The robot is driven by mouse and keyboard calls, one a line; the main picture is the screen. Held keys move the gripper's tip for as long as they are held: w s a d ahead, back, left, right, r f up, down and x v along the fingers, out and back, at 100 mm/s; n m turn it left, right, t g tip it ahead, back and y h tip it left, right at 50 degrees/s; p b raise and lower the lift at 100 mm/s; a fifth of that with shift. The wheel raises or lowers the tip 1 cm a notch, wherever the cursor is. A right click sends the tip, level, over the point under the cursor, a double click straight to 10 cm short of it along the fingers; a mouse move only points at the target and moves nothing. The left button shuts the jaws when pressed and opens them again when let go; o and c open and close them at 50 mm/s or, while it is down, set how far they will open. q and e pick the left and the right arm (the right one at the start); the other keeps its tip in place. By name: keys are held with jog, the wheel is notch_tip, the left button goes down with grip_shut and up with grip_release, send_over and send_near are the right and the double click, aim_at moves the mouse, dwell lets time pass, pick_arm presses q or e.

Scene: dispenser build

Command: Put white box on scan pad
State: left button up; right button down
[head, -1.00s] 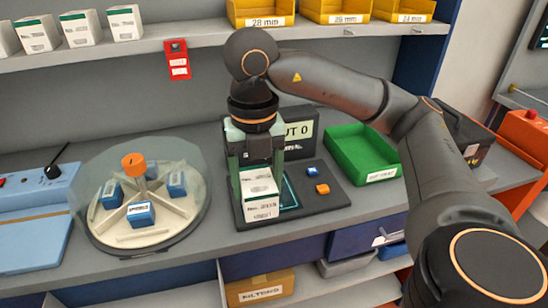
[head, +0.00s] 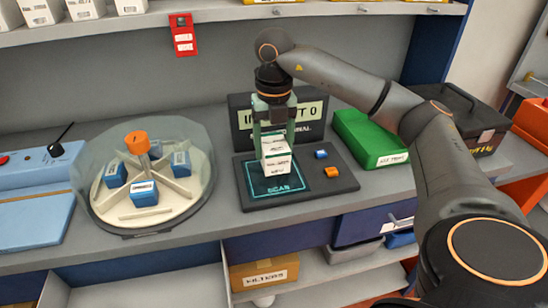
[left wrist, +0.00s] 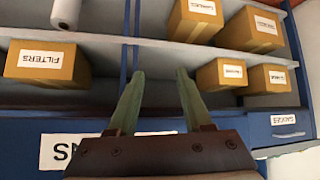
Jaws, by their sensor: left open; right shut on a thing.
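The white box (head: 276,156) with a green stripe and printed label is upright over the back part of the scan pad (head: 275,194), a dark plate with a glowing teal outline marked SCAN. My right gripper (head: 273,140) comes down from above and is shut on the white box, one finger on each side. I cannot tell whether the box's underside touches the pad. My left gripper (left wrist: 157,105) shows only in the left wrist view; it is open and empty, facing lower shelves.
A display stands behind the pad. Blue (head: 321,154) and orange (head: 332,172) buttons sit right of it. A domed carousel (head: 150,215) with blue boxes is at left. A green tray (head: 372,140) is at right.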

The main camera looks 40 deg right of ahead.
jog(key=f, duration=0.3)
jog(key=shift+w+d+f, duration=0.25)
jog(key=shift+f, duration=0.35)
grip_release()
jog(key=shift+r, duration=0.1)
